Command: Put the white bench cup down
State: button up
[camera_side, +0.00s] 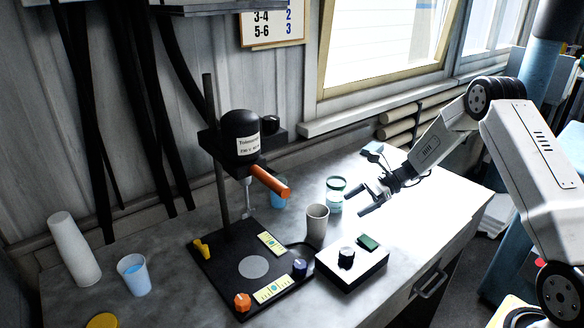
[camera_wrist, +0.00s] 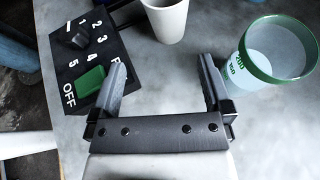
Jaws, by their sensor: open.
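A green-rimmed beaker (camera_side: 336,196) stands close behind the cup; it shows right of my fingers (camera_wrist: 272,60). The control box (camera_side: 351,270) is in front. The disperser (camera_side: 240,138) stands left on its base plate (camera_side: 215,262).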

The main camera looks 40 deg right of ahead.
jog(key=s+a+n+g+h, duration=0.1)
jog(key=s+a+n, duration=0.1)
jog(key=s+a+r+n+g+h, duration=0.1)
jog(key=s+a+n+g+h, duration=0.1)
jog(key=s+a+n, duration=0.1)
jog(key=s+a+r+n+g+h, duration=0.1)
jog(key=s+a+n+h, duration=0.1)
jog(key=shift+s+a+n, duration=0.25)
jog(key=shift+s+n, duration=0.05)
jog(key=s+n+h, duration=0.1)
jog(key=s+n, duration=0.1)
jog(key=s+a+r+n+h, duration=0.1)
jog(key=s+n, duration=0.1)
jog(key=s+a+n+h, duration=0.1)
jog(key=s+n+h, duration=0.1)
jog(key=shift+a+r+g, duration=0.2)
jog(key=shift+r+g, duration=0.2)
jog(key=s+a+r+n+t+h, duration=0.2)
jog(key=s+n, duration=0.3)
jog(key=n, duration=0.3)
jog(key=shift+s+n+t+h, duration=0.15)
jog(key=shift+n+t+h, duration=0.25)
jog(key=shift+h, duration=0.2)
